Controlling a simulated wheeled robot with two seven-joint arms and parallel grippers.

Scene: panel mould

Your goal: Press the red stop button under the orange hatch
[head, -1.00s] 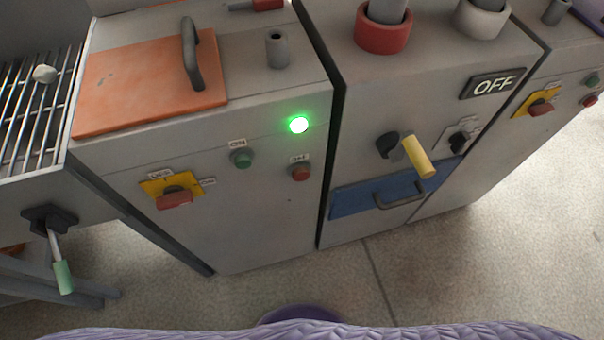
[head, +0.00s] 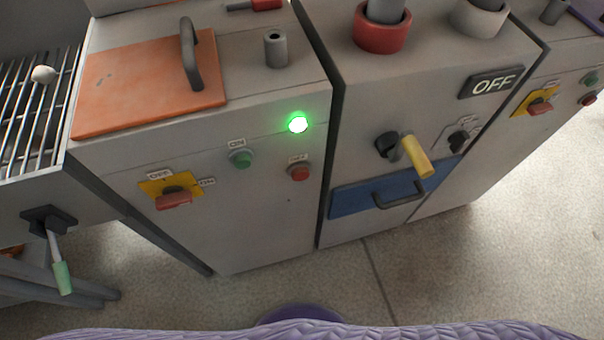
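The orange hatch (head: 130,95) lies closed on top of the left grey cabinet and has a dark grey handle (head: 190,60). The red stop button (head: 300,172) is on that cabinet's front face, below and to the right of the hatch, under a small label. A green button (head: 241,158) labelled ON sits to its left. A green lamp (head: 298,124) glows above the red button. Neither of my grippers is in view.
A yellow-plated red rotary switch (head: 173,197) is left of the buttons. A lever with a green grip (head: 62,278) sticks out at far left. The middle cabinet has a yellow-handled lever (head: 417,157) and a blue drawer (head: 350,200). The floor (head: 300,275) in front is clear.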

